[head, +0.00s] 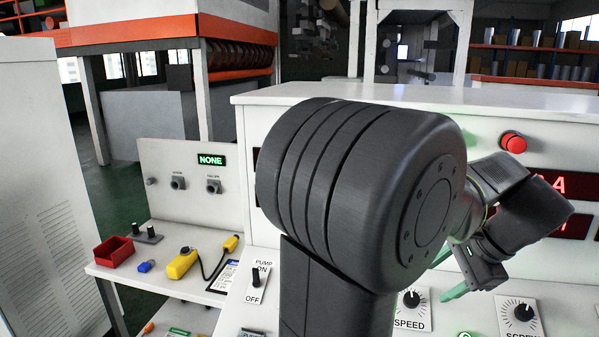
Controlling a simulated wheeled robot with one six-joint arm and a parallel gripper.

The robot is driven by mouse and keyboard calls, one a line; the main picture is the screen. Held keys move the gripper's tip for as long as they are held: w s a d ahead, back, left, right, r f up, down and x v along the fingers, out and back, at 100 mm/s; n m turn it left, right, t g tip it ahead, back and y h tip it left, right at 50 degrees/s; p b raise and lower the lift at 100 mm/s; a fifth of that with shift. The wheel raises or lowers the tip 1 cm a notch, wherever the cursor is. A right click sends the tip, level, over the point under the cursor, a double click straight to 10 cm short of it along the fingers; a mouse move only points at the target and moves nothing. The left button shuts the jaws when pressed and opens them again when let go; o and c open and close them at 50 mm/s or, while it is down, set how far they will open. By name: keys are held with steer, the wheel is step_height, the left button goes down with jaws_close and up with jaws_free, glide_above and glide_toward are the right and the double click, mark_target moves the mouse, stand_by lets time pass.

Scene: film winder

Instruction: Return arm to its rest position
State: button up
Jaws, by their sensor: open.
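My arm's large dark joint fills the middle of the head view and hides much of the control console (370,92). Beyond it on the right, my gripper (452,272) shows with green fingers pointing down and left, in front of the console's lower panel. The gripper is open, and I see nothing between its fingers. The SPEED knob (411,299) is below and left of the gripper. The other knob (523,312) is below and right of it. No contact with either knob is visible.
A red button (513,142) and red displays are on the console. The PUMP switch (257,281) is left of my arm. A side bench (165,283) holds a red bin (114,251) and a yellow handheld device (182,263). A white cabinet (45,200) stands far left.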

steer(key=shift+n, duration=0.4)
steer(key=x, duration=0.9)
steer(key=shift+w+a+f, duration=0.15)
steer(key=shift+f, duration=0.15)
steer(key=n+g+b, duration=0.1)
steer(key=n, duration=0.2)
steer(key=shift+g+h+b, duration=0.3)
steer(key=shift+b, duration=0.05)
steer(key=n+g+h+b, duration=0.1)
steer(key=n+b, duration=0.1)
steer(key=n, duration=0.1)
steer(key=shift+n+g+b, duration=0.3)
steer(key=shift+n, duration=0.1)
steer(key=n+h+b, duration=0.1)
steer(key=n+b, duration=0.1)
steer(key=n+g+h+b, duration=0.1)
steer(key=n+b, duration=0.2)
steer(key=shift+a+h, duration=0.2)
steer(key=shift+h, duration=0.1)
step_height(320, 180, up, 7)
steer(key=shift+d+r+p, duration=0.1)
steer(key=shift+r+p, duration=0.15)
steer(key=shift+p, duration=0.3)
